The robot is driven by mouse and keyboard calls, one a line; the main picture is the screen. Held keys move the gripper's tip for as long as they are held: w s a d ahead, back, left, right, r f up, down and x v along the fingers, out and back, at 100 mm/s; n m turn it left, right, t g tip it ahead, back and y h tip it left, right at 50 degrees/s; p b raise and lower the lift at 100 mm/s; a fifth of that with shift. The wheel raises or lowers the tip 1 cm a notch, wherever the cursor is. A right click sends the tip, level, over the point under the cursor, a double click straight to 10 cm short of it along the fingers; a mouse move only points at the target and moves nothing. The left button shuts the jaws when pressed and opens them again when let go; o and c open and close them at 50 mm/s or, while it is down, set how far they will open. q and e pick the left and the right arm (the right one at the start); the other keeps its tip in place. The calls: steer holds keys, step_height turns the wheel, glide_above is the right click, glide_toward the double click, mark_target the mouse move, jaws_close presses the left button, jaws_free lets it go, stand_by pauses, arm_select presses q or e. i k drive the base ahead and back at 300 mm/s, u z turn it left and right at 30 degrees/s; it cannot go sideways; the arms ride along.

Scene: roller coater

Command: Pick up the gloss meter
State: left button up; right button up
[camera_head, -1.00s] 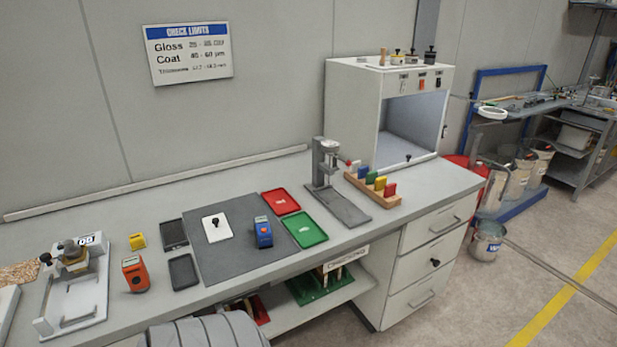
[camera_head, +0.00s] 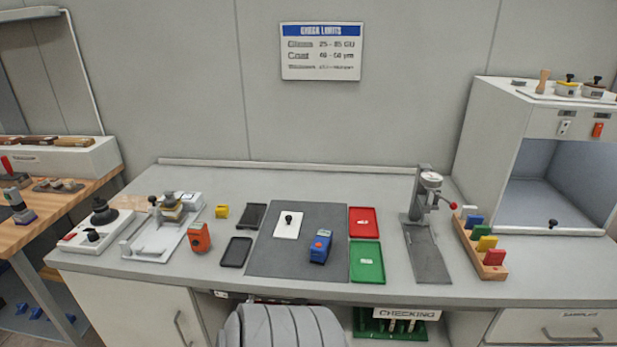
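Two small handheld meters stand on the grey bench. A blue one (camera_head: 320,246) with a small screen is on the dark grey mat (camera_head: 265,262), right of a white plate with a black knob (camera_head: 288,224). An orange one (camera_head: 200,238) stands on the bare bench left of the mat. No readable label shows which is the gloss meter. Neither of my grippers is in view, and nothing touches either meter.
A red tray (camera_head: 363,228) and a green tray (camera_head: 366,276) lie right of the mat. Two black trays lie left of it, the nearer one here (camera_head: 236,252). A gauge stand (camera_head: 424,200) and a block rack (camera_head: 470,255) are farther right. A white fixture (camera_head: 150,242) is left.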

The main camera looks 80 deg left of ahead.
mark_target(318, 256)
steer(key=u, duration=0.95)
steer(key=i, duration=0.85)
steer(key=u, duration=0.85)
